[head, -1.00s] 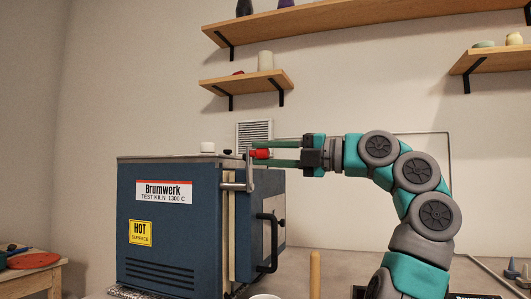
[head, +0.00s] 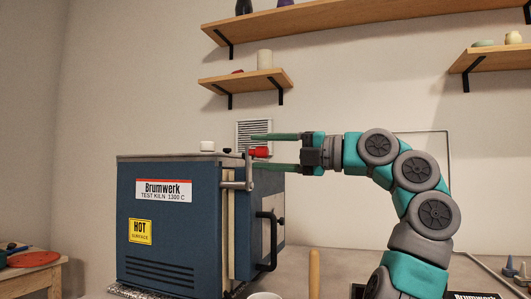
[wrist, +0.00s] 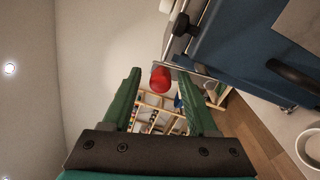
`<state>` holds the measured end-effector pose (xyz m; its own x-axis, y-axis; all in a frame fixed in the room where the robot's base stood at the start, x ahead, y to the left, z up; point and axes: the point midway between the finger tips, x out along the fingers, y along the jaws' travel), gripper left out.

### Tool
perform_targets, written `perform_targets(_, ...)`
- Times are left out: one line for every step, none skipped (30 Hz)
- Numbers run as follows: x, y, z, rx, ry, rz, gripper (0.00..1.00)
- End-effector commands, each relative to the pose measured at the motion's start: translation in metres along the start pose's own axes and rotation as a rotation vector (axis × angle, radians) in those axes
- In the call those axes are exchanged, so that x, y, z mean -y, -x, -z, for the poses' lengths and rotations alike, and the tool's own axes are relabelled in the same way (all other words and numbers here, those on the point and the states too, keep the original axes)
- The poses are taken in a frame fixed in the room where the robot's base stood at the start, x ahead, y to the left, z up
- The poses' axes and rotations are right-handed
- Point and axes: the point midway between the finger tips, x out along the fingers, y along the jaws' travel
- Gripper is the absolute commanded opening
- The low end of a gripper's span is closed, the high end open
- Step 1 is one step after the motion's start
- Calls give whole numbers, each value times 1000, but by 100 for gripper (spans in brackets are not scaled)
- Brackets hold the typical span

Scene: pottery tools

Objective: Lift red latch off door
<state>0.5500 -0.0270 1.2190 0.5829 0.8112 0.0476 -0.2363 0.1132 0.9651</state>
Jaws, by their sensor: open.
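The blue kiln (head: 170,240) stands on the left of the head view, with its door (head: 246,215) on the right side and a black door handle (head: 268,240). The grey metal latch (head: 249,172) stands at the door's upper edge and ends in a red knob (head: 260,152). My gripper (head: 256,151) reaches in from the right and is open, one finger above the knob and one below, with gaps to both. In the wrist view the red knob (wrist: 160,79) shows between the fingertips, apart from them.
A white pot (head: 207,146) stands on the kiln top. A wall vent (head: 254,132) is behind the gripper. Wooden shelves (head: 245,84) hang above. A wooden stick (head: 314,275) stands upright in front, near a white bowl (head: 265,296).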

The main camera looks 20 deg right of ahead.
Motion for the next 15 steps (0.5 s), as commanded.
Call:
perform_targets(0,0,0,0,0,0,59)
perform_targets(0,0,0,0,0,0,59)
perform_targets(0,1,0,0,0,0,59)
perform_targets(0,2,0,0,-1,0,59)
perform_targets(0,4,0,1,-1,0,59)
perform_targets(0,6,0,1,-1,0,59)
perform_targets(1,9,0,1,-2,1,59)
perform_targets(1,12,0,0,-2,1,59)
perform_targets(1,16,0,0,-3,1,59)
perform_targets(1,20,0,0,-3,1,59)
perform_targets(1,24,0,0,-4,1,59)
perform_targets(1,31,0,0,-3,1,59)
perform_targets(0,36,0,1,-2,0,59)
perform_targets(0,42,0,1,0,0,59)
perform_targets(-1,49,1,2,1,-2,59)
